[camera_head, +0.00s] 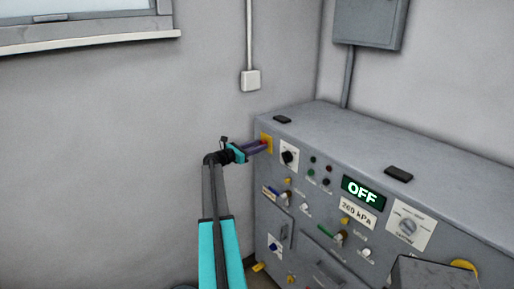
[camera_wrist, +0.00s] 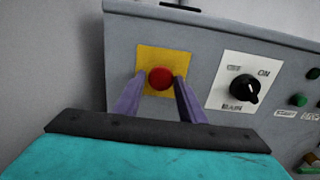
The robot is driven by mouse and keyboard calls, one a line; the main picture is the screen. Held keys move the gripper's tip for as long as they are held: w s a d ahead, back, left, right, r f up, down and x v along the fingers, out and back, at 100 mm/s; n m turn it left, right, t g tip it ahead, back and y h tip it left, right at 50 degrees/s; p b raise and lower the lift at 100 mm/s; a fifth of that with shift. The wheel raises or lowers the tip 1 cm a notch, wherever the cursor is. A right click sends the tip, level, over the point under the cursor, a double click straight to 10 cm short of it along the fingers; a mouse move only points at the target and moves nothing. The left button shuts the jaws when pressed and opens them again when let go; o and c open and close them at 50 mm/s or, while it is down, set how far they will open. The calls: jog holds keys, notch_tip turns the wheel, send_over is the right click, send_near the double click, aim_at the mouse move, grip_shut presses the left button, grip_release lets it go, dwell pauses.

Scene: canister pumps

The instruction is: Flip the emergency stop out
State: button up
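The emergency stop is a red round button on a yellow square plate, at the left end of the grey control panel's front. In the wrist view the red button (camera_wrist: 160,78) sits between the tips of my gripper (camera_wrist: 158,84), one purple finger on each side. The fingers look apart, and I cannot tell whether they touch the button. In the head view my gripper (camera_head: 260,146) reaches the yellow plate (camera_head: 266,139) from the left, and the button is hidden behind the fingers.
Right of the stop is a black rotary knob (camera_wrist: 243,88) on a white plate. The grey panel (camera_head: 330,135) carries indicator lamps, small valves, a green display (camera_head: 363,192) reading OFF and a label reading 260 kPa. The wall is behind; free room lies left of the panel.

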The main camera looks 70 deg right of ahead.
grip_shut()
jog(key=shift+b+v, duration=0.35)
jog(key=shift+v, duration=0.6)
jog(key=shift+w, duration=0.1)
jog(key=shift+o, duration=2.3)
grip_release()
jog(key=b+v, duration=0.4)
jog(key=v, duration=0.9)
jog(key=shift+a, duration=0.35)
